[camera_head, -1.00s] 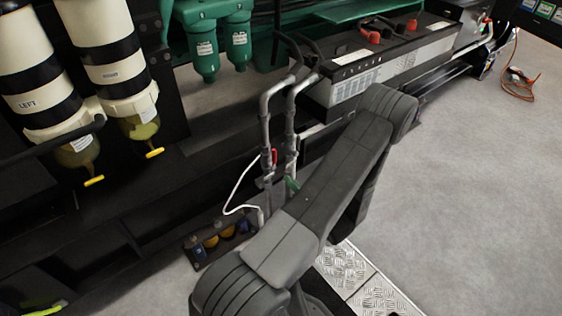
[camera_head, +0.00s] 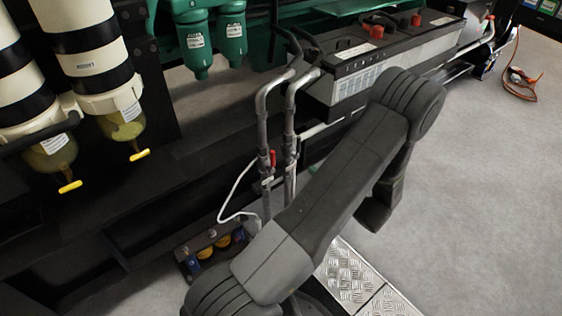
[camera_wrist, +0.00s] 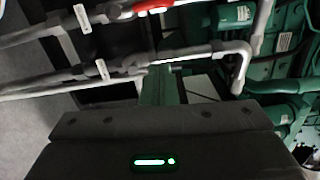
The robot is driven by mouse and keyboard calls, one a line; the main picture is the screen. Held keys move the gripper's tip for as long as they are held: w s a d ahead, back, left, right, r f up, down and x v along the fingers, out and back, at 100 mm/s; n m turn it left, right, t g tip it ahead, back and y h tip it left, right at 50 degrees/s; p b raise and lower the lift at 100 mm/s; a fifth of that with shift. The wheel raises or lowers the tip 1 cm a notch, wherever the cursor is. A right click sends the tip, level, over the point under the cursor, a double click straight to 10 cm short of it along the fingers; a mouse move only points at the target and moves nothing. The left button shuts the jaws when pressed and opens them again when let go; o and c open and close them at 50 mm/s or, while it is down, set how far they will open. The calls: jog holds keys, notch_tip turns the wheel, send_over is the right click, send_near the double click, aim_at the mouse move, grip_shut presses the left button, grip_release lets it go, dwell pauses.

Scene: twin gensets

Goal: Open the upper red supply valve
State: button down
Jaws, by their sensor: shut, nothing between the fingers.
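The red valve handle (camera_head: 272,158) stands upright on the left of two grey vertical pipes (camera_head: 262,130) in the head view. In the wrist view, a red handle (camera_wrist: 150,8) lies along the upper pipe at the top edge, partly cut off. A green handle-like piece (camera_wrist: 157,85) shows below the second pipe (camera_wrist: 130,68), just above my gripper's dark body. My gripper (camera_wrist: 165,112) is shut and empty; its fingertips cannot be made out clearly. It is apart from the red handle. In the head view my arm hides the gripper and the lower part of the right pipe.
A battery box (camera_head: 385,60) with red caps stands behind the pipes. Striped filters (camera_head: 92,60) with yellow drain taps hang at left. A white hose (camera_head: 236,190) runs to a low dark tray (camera_head: 213,245). The floor at right (camera_head: 480,190) is open.

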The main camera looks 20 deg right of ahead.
aim_at(272, 162)
jog(key=w+a+n+b, duration=0.1)
jog(key=w+a+b, duration=0.2)
jog(key=w+a, duration=0.4)
jog(key=shift+x, duration=0.85)
jog(key=shift+d, duration=0.1)
